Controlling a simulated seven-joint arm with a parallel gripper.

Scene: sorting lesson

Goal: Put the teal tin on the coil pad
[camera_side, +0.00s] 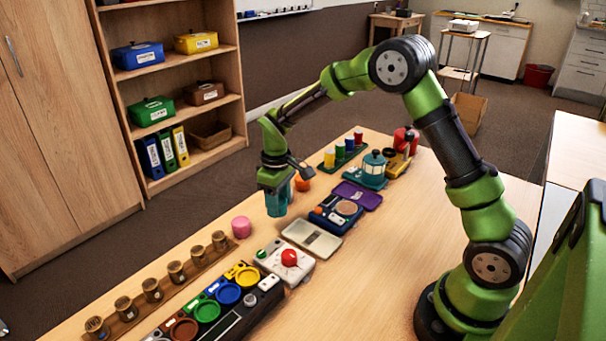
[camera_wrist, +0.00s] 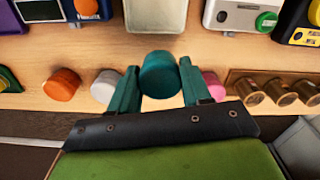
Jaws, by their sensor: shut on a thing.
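The teal tin (camera_side: 278,204) is held upright between the fingers of my gripper (camera_side: 275,186), above the table. In the wrist view the round top of the teal tin (camera_wrist: 160,75) shows between the two fingertips (camera_wrist: 160,88). The coil pad, a round brown disc (camera_side: 347,208) on a dark blue unit (camera_side: 329,221), lies to the right of my gripper in the side view. In the wrist view only part of that blue unit (camera_wrist: 38,11) shows at the upper left, and the brown disc is out of frame.
A pale flat tray (camera_side: 312,239) lies beside the blue unit. A white box with a red button (camera_side: 289,258) stands nearer. A pink cylinder (camera_side: 241,226) and an orange one (camera_side: 303,183) stand either side of the tin. A teal lantern-like pot (camera_side: 374,168) stands beyond a purple tray (camera_side: 358,195).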

